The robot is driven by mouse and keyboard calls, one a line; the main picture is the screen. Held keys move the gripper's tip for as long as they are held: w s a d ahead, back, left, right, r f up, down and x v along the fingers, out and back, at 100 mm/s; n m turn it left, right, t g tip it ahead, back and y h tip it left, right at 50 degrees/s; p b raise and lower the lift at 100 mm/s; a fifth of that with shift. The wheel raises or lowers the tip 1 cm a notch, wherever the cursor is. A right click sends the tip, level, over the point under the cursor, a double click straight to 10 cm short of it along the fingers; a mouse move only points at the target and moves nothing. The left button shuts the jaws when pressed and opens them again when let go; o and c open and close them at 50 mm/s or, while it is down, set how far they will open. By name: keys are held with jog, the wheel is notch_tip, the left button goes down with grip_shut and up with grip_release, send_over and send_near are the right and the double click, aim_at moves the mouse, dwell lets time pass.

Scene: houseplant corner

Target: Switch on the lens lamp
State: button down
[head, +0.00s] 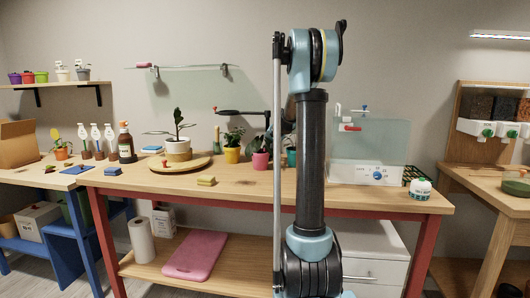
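A dark, flat-headed fixture (241,112) on a thin arm stands out over the back of the workbench, left of my arm. It looks like the lens lamp, seen nearly edge-on. A small reddish bit shows at its left end. Its right side runs behind my arm, so its base is hidden. I see no clear glow from it. My upright arm covers the middle of the view. I cannot make out my gripper's fingers.
The front middle is mostly free.

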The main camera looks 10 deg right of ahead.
jog(key=shift+f, duration=0.2)
dwell(0.4)
jog(key=shift+r, duration=0.65)
notch_tip(320, 180, up, 6)
dwell(0.9)
jog(key=shift+s, duration=0.1)
